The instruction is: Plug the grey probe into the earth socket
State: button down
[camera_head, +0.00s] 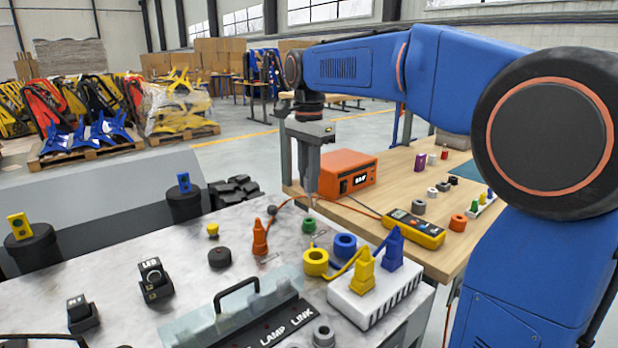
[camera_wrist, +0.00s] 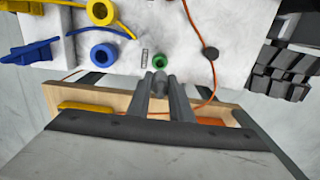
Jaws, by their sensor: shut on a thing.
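My gripper (camera_head: 313,192) points down over the grey slab at its far edge. In the wrist view my gripper (camera_wrist: 160,80) is shut on the grey probe (camera_wrist: 160,76), a short grey cylinder between the two fingers. A green ring socket (camera_head: 309,225), which I take for the earth socket, lies just below the probe in the head view. The green socket (camera_wrist: 160,61) shows right beyond the probe's end in the wrist view. The probe's tip is small and partly hidden, so I cannot tell whether it touches the socket.
A yellow socket (camera_head: 316,262) and a blue socket (camera_head: 345,246) stand to the right of the green one, near a white block (camera_head: 375,300) with yellow and blue plugs. An orange plug (camera_head: 260,238) stands left. An orange box (camera_head: 349,174) and yellow meter (camera_head: 414,228) sit on the wooden table behind.

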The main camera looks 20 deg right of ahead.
aim_at(309, 195)
jog(key=shift+f, duration=0.1)
jog(key=shift+f, duration=2.8)
jog(key=shift+f, duration=1.35)
dwell(0.7)
jog(key=c, duration=1.5)
grip_release()
notch_tip(309, 195, up, 17)
jog(key=shift+f, duration=0.1)
jog(key=shift+r, duration=0.3)
